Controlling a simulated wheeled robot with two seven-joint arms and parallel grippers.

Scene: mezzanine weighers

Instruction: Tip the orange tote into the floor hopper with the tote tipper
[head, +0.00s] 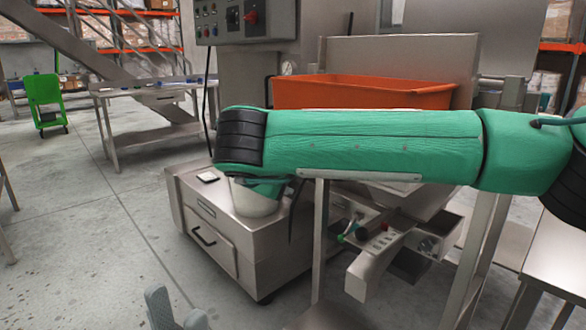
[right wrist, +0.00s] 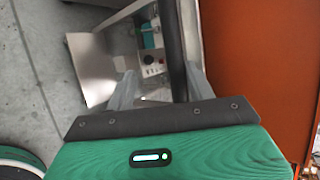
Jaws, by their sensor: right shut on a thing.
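The orange tote (head: 365,92) sits upright in a steel frame with a tall back panel (head: 400,55); its lower part is hidden behind my right arm. In the right wrist view the orange wall (right wrist: 255,60) fills the right side. My right gripper (right wrist: 163,85) is shut on a black bar (right wrist: 170,40), beside the tote; in the head view the black bar (head: 294,215) shows below my right arm. My left gripper (head: 178,312) is at the bottom edge, its grey fingers apart and empty. I cannot make out the floor hopper for sure.
A steel cabinet with a drawer (head: 210,235) stands left of the frame. A control box (head: 243,20) with a red switch is above it. A steel table (head: 150,90) and a green cart (head: 44,100) are farther left.

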